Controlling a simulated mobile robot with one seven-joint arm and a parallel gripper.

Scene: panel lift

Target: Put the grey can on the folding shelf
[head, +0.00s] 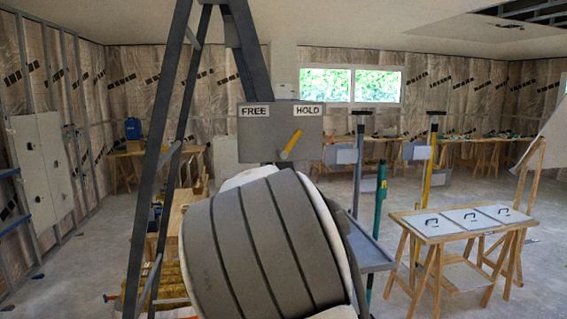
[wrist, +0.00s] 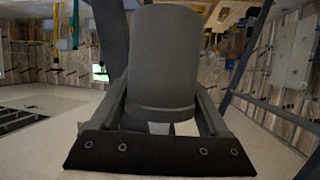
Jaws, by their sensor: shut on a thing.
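The grey can (wrist: 164,62) fills the middle of the wrist view, a plain grey cylinder with a rim line near its lower end. My gripper (wrist: 162,100) is shut on it, one finger on each side. In the head view my own ribbed grey arm link covers the lower middle, and neither the can nor my gripper shows there. A flat grey panel (head: 370,256) juts out to the right behind my arm. It looks like the folding shelf, lying level, with its left part hidden.
A grey A-frame (head: 172,130) stands close on the left. A grey plate marked FREE and HOLD (head: 280,132) has a yellow lever (head: 290,146) tilted towards HOLD. A trestle table (head: 467,222) with white panels stands at right. Bare floor shows at far right and left.

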